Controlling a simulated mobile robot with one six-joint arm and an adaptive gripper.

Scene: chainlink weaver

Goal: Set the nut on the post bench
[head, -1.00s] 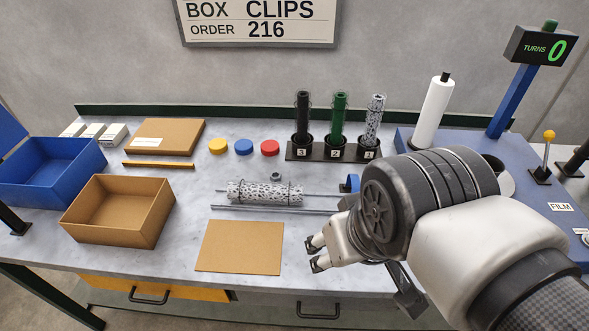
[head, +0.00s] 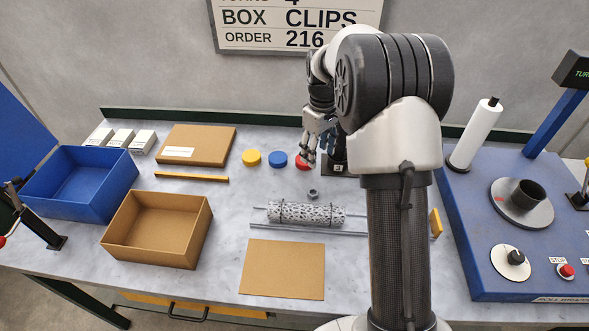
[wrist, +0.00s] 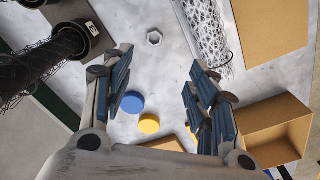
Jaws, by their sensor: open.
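The nut (head: 313,194) is a small grey hex ring lying on the grey table, behind a speckled mesh roll (head: 305,213). In the wrist view the nut (wrist: 154,38) lies flat, its hole facing up, just beyond the gap between my fingertips. My gripper (head: 316,152) is above the table near the red disc, pointing down; the wrist view shows its fingers (wrist: 160,62) spread and empty. A black stand with numbered upright posts (wrist: 68,42) shows at upper left in the wrist view; my arm hides most of it in the head view. I cannot tell which surface is the post bench.
Yellow (head: 251,158) and blue (head: 278,160) discs sit close to the gripper. An open brown box (head: 155,258), a blue bin (head: 62,208) and a flat brown sheet (head: 283,270) lie left and front. A blue machine with a white roll (head: 476,135) stands right.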

